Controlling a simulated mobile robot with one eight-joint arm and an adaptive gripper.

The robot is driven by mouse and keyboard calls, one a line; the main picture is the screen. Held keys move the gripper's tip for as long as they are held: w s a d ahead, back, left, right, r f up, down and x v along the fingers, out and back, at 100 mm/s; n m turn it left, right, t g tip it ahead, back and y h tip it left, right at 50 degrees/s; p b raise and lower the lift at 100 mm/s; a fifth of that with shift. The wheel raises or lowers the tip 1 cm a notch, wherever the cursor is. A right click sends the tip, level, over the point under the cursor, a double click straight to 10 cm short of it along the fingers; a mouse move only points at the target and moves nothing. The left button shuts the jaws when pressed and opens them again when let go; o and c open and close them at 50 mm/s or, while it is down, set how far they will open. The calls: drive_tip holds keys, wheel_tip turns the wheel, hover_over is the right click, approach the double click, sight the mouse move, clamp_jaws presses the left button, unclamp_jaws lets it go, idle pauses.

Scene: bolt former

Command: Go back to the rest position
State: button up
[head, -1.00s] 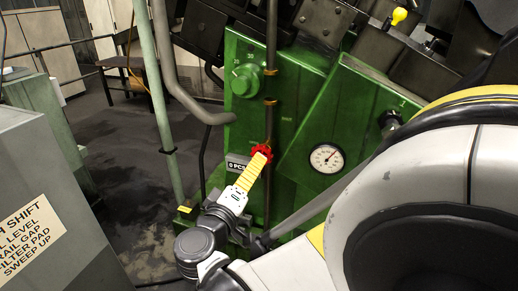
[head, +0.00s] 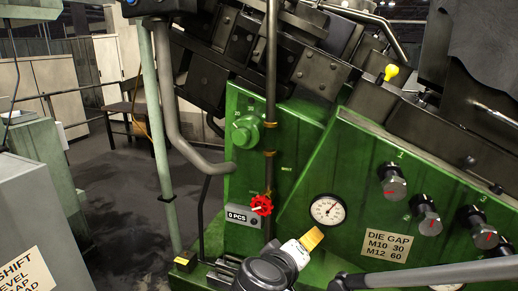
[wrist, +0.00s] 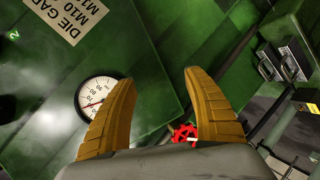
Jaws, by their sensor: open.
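My gripper (head: 312,240) is in front of the green machine (head: 300,150), low in the head view, with yellow fingers. In the wrist view my gripper (wrist: 160,105) shows two fingers spread apart with nothing between them. A red handwheel (head: 261,205) on a vertical pipe is left of the gripper in the head view, apart from it. A round gauge (head: 327,209) sits just above the gripper in the head view.
A counter marked 0 PCS (head: 238,215) is left of the handwheel. Black knobs (head: 392,181) and a DIE GAP label (head: 387,245) are on the right panel. A grey cabinet (head: 40,230) stands at left. Open floor (head: 120,190) lies between cabinet and machine.

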drive_tip(key=s+d+f+m+g+y, duration=0.1)
drive_tip(key=s+d+m+g+y, duration=0.1)
drive_tip(key=s, duration=0.5)
drive_tip(key=s+d+f+m+g+y, duration=0.2)
drive_tip(key=s+d+m+y, duration=0.1)
drive_tip(key=s+d, duration=0.4)
drive_tip(key=shift+s+m+y, duration=0.4)
drive_tip(key=shift+s+y, duration=0.1)
idle(0.8)
